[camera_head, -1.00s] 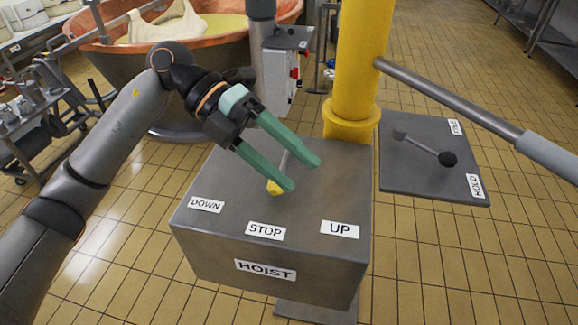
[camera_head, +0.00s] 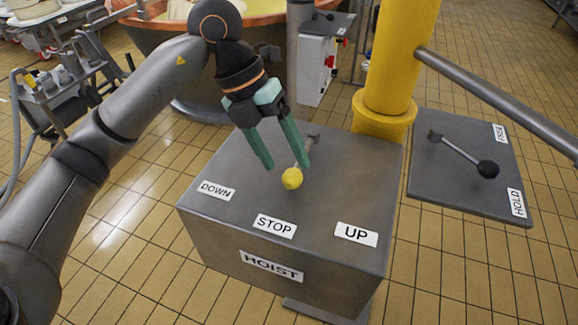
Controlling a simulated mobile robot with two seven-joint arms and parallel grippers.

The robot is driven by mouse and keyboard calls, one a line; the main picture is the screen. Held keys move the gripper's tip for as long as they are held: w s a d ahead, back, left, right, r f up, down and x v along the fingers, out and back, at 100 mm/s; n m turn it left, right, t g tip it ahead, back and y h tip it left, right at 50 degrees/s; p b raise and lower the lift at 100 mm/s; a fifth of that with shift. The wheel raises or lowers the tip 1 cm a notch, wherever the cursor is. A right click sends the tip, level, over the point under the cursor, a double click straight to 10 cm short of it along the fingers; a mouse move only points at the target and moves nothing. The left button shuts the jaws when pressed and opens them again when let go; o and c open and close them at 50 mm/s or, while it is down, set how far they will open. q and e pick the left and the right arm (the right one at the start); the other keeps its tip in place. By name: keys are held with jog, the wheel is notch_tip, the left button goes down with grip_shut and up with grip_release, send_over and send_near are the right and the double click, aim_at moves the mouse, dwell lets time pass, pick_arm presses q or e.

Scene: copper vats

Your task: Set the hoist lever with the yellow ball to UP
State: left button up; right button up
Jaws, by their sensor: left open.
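The hoist lever's yellow ball (camera_head: 292,178) shows on top of the grey hoist box (camera_head: 320,262). Its thin rod runs back from the ball and is partly hidden by a finger. The ball points toward the STOP label (camera_head: 275,226). The DOWN label (camera_head: 216,190) is to its left and the UP label (camera_head: 356,234) to its right. My left gripper (camera_head: 288,166) is open, with its green fingers pointing down behind the ball. One fingertip is left of the lever; the other is beside the rod on the right. I cannot tell whether they touch it. My right gripper is out of view.
A second lever with a black ball (camera_head: 488,169) sits on a grey plate (camera_head: 440,190) at the right, by FREE and HOLD labels. A yellow post (camera_head: 398,60) with a grey bar stands behind the box. A copper vat (camera_head: 165,38) is behind my arm.

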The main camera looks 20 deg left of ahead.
aim_at(290, 170)
pick_arm(q)
jog(key=shift+x, duration=1.55)
grip_shut()
jog(key=shift+w, duration=0.1)
